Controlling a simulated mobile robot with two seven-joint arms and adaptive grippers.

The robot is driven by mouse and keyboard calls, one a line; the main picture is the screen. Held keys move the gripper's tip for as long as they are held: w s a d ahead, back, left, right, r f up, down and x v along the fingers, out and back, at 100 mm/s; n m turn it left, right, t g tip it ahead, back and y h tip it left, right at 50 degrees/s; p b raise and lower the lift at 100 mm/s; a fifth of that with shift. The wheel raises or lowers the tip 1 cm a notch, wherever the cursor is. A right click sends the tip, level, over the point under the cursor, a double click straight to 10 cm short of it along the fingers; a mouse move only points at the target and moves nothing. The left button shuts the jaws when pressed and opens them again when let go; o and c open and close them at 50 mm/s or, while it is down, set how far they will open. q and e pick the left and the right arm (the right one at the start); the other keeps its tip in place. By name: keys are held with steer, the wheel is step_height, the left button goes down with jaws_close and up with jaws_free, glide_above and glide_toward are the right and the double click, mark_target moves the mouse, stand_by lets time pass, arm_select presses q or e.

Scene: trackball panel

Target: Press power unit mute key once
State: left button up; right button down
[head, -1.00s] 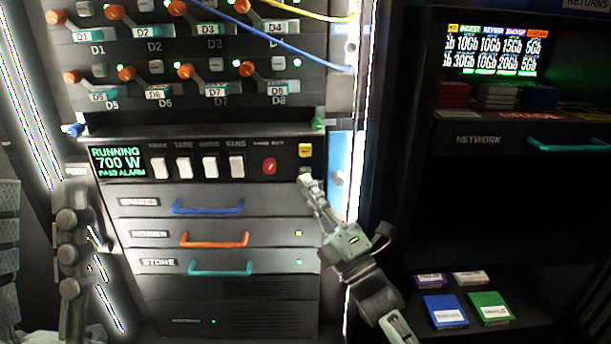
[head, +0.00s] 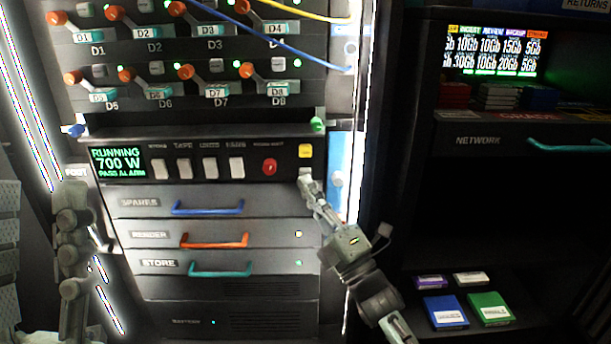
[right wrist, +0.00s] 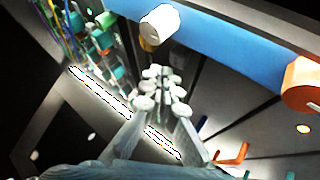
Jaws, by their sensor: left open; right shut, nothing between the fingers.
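I cannot read the key's marking. My right gripper (head: 306,178) is shut and empty, its tips just below the yellow key. Whether they touch the panel I cannot tell. In the right wrist view the shut fingers (right wrist: 158,80) point toward a white round part (right wrist: 159,25) with a bit of yellow behind it. My left gripper (head: 75,195) is open at the left, apart from the unit.
Several white switches (head: 210,168) and a red knob (head: 269,167) lie left of the key. Drawers with blue, orange and teal handles (head: 220,268) are below. Rows of orange-tipped levers (head: 190,72) and a blue cable (head: 290,47) are above. A dark shelf (head: 490,200) stands at right.

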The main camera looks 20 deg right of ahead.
steer(key=shift+w, duration=0.1)
steer(key=shift+w+d, duration=0.1)
steer(key=shift+w, duration=0.25)
steer(key=shift+w+d, duration=0.15)
steer(key=shift+w, duration=0.25)
stand_by(0.7)
stand_by(0.4)
steer(key=shift+s+a, duration=0.25)
steer(key=shift+s, duration=0.6)
steer(key=s, duration=0.2)
steer(key=s+a+p, duration=0.1)
steer(key=s, duration=0.1)
steer(key=shift+s+a+p, duration=0.2)
steer(key=shift+s+p, duration=0.1)
steer(key=shift+s, duration=0.1)
stand_by(0.3)
